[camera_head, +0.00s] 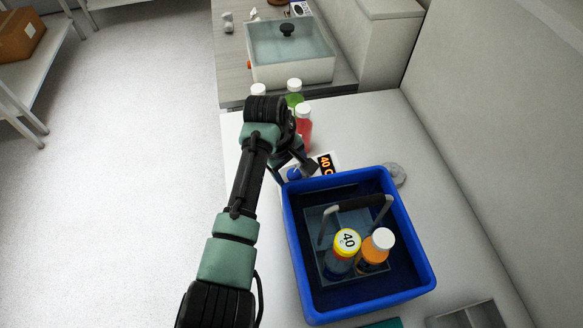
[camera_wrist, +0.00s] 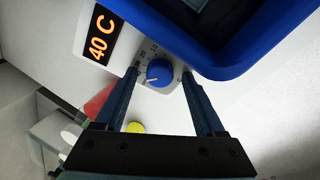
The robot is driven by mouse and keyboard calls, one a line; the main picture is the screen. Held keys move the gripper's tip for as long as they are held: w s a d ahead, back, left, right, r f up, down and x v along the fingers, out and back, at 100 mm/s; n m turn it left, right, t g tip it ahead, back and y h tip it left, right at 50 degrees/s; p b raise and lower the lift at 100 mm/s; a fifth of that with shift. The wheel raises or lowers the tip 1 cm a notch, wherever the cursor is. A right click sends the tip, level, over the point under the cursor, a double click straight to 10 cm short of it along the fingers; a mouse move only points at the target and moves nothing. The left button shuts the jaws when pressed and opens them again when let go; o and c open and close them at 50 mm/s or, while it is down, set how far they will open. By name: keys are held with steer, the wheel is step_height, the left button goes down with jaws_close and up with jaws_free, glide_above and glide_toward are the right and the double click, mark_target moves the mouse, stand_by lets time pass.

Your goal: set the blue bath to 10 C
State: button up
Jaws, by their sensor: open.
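The blue bath (camera_head: 422,262) stands on the white counter. Its display (camera_head: 326,165) reads 40 C in orange, and it also shows in the wrist view (camera_wrist: 101,33). The blue dial knob (camera_wrist: 159,71) sits on a white panel with a number scale, and its white pointer line faces toward the lower left in the wrist view. The knob shows small in the head view (camera_head: 294,174). My gripper (camera_wrist: 161,76) is open, with a fingertip on either side of the knob. I cannot tell whether they touch it.
Red (camera_head: 304,128) and green (camera_head: 294,97) bottles stand behind my gripper. A lidded clear bath (camera_head: 290,50) is farther back.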

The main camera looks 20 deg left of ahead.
jaws_close()
steer(key=shift+m, duration=0.3)
steer(key=m, duration=0.3)
steer(key=shift+m+t+p, duration=0.3)
steer(key=m, duration=0.4)
steer(key=shift+h, duration=0.4)
steer(key=m+b, duration=0.1)
steer(key=m, duration=0.4)
steer(key=shift+m+h+b, duration=0.3)
steer(key=shift+m+b, duration=0.05)
steer(key=shift+m, duration=0.05)
steer(key=shift+m+b, duration=0.65)
steer(key=shift+m, duration=1.25)
steer(key=shift+h, duration=0.3)
